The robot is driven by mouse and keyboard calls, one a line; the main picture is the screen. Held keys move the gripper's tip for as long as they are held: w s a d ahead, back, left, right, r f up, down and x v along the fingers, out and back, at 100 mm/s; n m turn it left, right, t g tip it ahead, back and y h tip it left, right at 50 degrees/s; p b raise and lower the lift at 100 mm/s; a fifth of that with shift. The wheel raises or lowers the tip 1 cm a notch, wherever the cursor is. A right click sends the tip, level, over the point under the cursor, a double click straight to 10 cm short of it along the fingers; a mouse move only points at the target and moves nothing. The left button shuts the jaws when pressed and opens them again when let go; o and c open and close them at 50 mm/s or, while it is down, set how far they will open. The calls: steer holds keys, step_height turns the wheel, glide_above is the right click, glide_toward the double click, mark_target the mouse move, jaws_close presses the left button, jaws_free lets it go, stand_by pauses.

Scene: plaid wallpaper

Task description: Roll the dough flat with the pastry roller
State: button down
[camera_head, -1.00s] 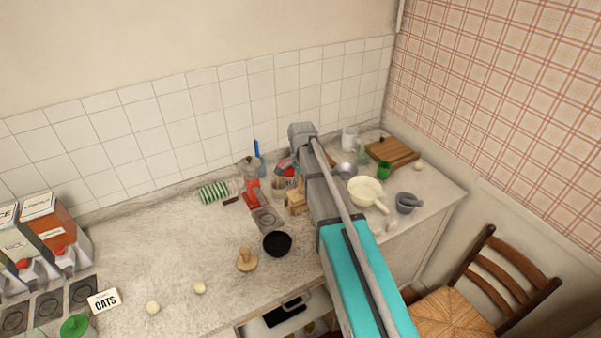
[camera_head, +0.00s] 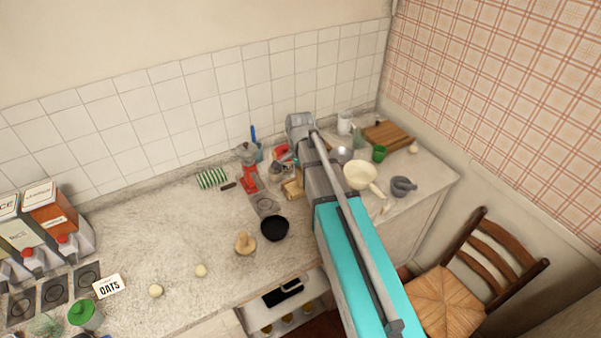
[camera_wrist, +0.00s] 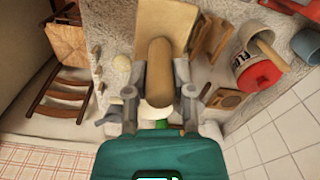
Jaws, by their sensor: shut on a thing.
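My gripper (camera_wrist: 160,92) is shut on a rounded wooden cylinder (camera_wrist: 158,75), which looks like the pastry roller's handle. A wide tan piece (camera_wrist: 165,22) shows past it in the wrist view; I cannot tell whether the two are joined. In the head view my arm hides the gripper and roller, above the right part of the counter. Two small pale balls (camera_head: 155,290) (camera_head: 200,270) lie on the front left counter; I cannot tell whether they are dough. A third pale ball (camera_head: 413,149) lies at the far right.
A black bowl (camera_head: 275,228) and a wooden knobbed tool (camera_head: 245,243) stand mid-counter. A cream pan (camera_head: 360,175), grey mortar (camera_head: 403,187) and cutting board (camera_head: 388,136) are at right. The left-middle counter (camera_head: 150,235) is mostly clear.

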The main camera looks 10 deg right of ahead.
steer(key=c, duration=1)
jaws_free()
jaws_close()
steer(key=shift+a, duration=0.65)
steer(key=s+a+f+n+b, duration=0.1)
steer(key=s+a+n, duration=0.1)
steer(key=a, duration=1.1)
steer(key=s+a+f+n+b, duration=0.1)
steer(key=s+a+n, duration=0.15)
steer(key=a, duration=1.15)
steer(key=s+a+f+n+b, duration=0.1)
steer(key=s+a+n, duration=0.1)
steer(key=s+a, duration=0.5)
steer(key=s+a+n, duration=0.2)
steer(key=s+a, duration=0.6)
steer(key=a, duration=0.7)
steer(key=shift+a+f+b, duration=0.35)
steer(key=shift+a, duration=0.05)
steer(key=shift+s+n, duration=0.1)
steer(key=shift+n, duration=0.15)
